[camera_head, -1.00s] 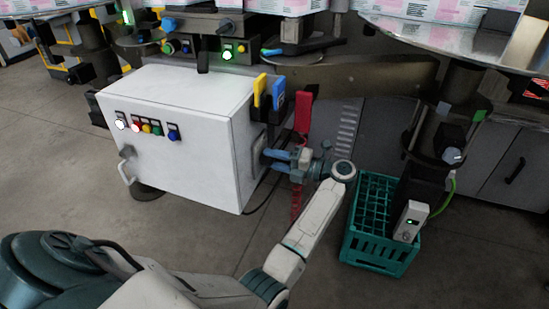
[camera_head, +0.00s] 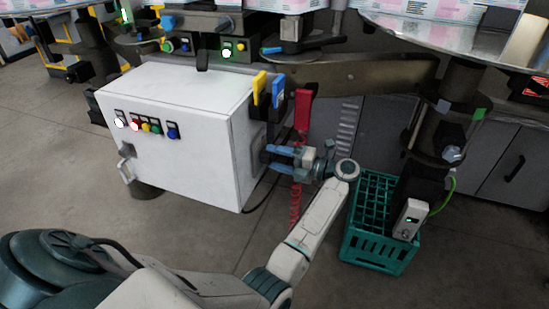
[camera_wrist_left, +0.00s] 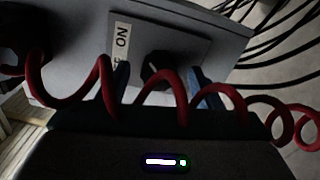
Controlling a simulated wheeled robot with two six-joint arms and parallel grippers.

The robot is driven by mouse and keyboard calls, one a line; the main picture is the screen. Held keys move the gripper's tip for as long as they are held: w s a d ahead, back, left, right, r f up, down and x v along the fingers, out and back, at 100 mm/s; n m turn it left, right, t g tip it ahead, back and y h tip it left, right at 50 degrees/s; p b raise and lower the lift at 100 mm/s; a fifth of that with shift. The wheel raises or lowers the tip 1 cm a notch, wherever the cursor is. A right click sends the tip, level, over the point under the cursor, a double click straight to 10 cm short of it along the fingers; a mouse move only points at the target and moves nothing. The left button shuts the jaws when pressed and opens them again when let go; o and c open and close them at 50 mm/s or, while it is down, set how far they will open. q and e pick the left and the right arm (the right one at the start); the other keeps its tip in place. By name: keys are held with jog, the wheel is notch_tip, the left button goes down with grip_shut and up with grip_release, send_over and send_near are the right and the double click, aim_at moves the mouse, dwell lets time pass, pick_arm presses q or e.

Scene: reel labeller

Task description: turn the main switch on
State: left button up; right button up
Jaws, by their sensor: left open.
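The white cabinet (camera_head: 185,130) carries the main switch on its right side, a black rotary knob (camera_wrist_left: 156,72) on a grey plate (camera_wrist_left: 180,50). A white label (camera_wrist_left: 121,42) on the plate reads ON; its lower part is hidden by a finger. I cannot tell which way the knob points. My left gripper (camera_head: 272,158) is open beside the cabinet's right side. In the left wrist view its blue fingers stand to either side of the knob, seemingly short of it and not closed on it. My right gripper is not in view.
A red coiled cord (camera_wrist_left: 165,82) crosses the left wrist view in front of the gripper; it hangs below a red holder (camera_head: 303,110). Yellow (camera_head: 260,88) and blue handles stand at the cabinet's edge. A teal crate (camera_head: 372,252) stands on the floor to the right.

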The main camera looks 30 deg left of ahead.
pick_arm(q)
jog(key=b+v, duration=0.1)
jog(key=v, duration=0.9)
jog(key=shift+s, duration=0.1)
